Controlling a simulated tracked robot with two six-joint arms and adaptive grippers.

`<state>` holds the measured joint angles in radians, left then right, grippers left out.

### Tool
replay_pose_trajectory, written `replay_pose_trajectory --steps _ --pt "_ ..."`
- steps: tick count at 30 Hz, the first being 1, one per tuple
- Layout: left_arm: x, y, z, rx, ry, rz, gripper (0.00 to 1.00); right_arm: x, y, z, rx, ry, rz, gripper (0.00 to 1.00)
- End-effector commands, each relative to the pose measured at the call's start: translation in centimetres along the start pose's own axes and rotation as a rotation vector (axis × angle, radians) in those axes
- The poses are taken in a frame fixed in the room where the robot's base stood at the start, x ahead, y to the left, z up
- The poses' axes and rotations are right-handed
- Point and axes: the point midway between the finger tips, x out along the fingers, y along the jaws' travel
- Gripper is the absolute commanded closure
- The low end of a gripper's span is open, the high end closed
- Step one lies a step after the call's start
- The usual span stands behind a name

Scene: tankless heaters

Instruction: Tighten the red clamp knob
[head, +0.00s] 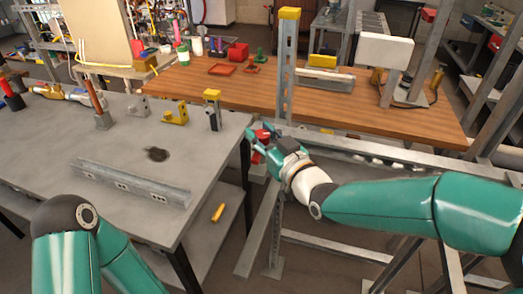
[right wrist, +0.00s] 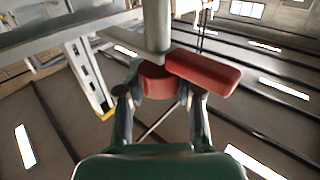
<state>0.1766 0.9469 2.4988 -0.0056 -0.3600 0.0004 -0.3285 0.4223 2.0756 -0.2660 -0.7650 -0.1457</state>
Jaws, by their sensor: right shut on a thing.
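The red clamp knob (right wrist: 157,85) is a short round red piece under a grey upright rod, with a flat red block (right wrist: 203,71) beside it on the right. My right gripper (right wrist: 161,92) is shut on the round red piece, one finger on each side of it. In the head view the right gripper (head: 260,143) is at the right edge of the grey table, with bits of red (head: 263,134) showing between its fingers. It hides much of the knob there. My left gripper is out of view; only part of that arm shows at the bottom left.
The grey metal table (head: 120,150) holds a long metal rail (head: 130,182), yellow-topped brackets and pipe fittings. A wooden bench (head: 215,90) with red trays stands behind. A tall yellow-capped post (head: 287,65) rises just behind the right gripper. Grey frame beams lie below and right of it.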

Motion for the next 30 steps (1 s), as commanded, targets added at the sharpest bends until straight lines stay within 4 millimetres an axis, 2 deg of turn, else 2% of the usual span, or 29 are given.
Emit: replay_pose_trajectory --steps 1,6,12,23,24,27,28,30 --pt "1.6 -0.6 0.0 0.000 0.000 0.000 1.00 0.0 0.0 0.3 -0.001 0.012 0.026 0.99" --pt "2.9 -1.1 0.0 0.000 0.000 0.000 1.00 0.0 -0.1 0.0 0.003 0.012 0.107 0.99" --pt "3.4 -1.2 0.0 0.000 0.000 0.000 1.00 0.0 0.0 -0.2 0.003 0.007 0.171 0.99" --pt "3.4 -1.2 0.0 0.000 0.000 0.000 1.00 -0.1 0.1 -0.3 0.003 0.004 0.182 0.99" --pt "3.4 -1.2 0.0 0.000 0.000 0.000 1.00 -0.1 0.1 -0.3 0.004 0.004 0.182 0.58" --pt "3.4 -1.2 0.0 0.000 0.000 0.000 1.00 -0.1 0.1 -0.2 0.004 0.003 0.181 0.41" --pt "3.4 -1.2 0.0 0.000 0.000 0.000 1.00 -0.1 0.1 -0.2 0.004 0.002 0.181 0.38" --pt "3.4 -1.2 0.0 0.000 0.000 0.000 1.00 -0.1 0.1 -0.2 0.004 0.002 0.180 0.38"
